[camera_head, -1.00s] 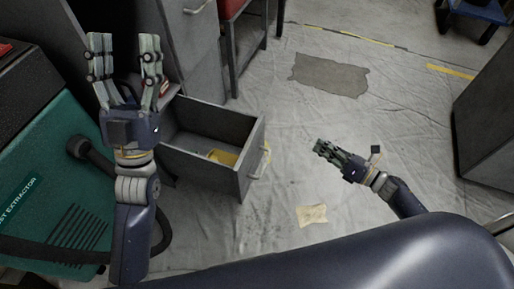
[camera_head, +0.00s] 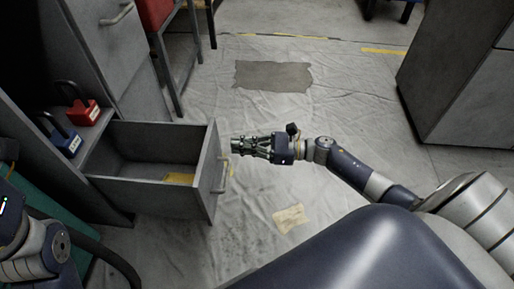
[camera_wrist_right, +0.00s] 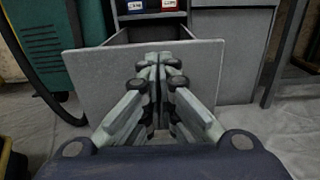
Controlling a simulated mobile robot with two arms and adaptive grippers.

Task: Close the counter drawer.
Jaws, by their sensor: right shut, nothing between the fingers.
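The counter drawer (camera_head: 150,188) is grey and stands pulled out at the left of the head view. Its front panel (camera_head: 209,170) carries a pale handle (camera_head: 222,176) on the outer face. My right gripper (camera_head: 236,146) is shut and empty, pointing left at the drawer front, just outside it near the top far end. In the right wrist view the shut fingers (camera_wrist_right: 153,65) are in front of the drawer's front panel (camera_wrist_right: 95,75) and hide its middle; the handle is not visible there. I cannot tell whether they touch. My left gripper is out of view; only its arm shows at lower left.
A yellow item (camera_head: 180,178) lies in the drawer. A red padlock (camera_head: 82,112) and a blue padlock (camera_head: 66,142) sit on the counter ledge above. A grey cabinet (camera_head: 455,85) stands at right. The sheeted floor right of the drawer is mostly clear.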

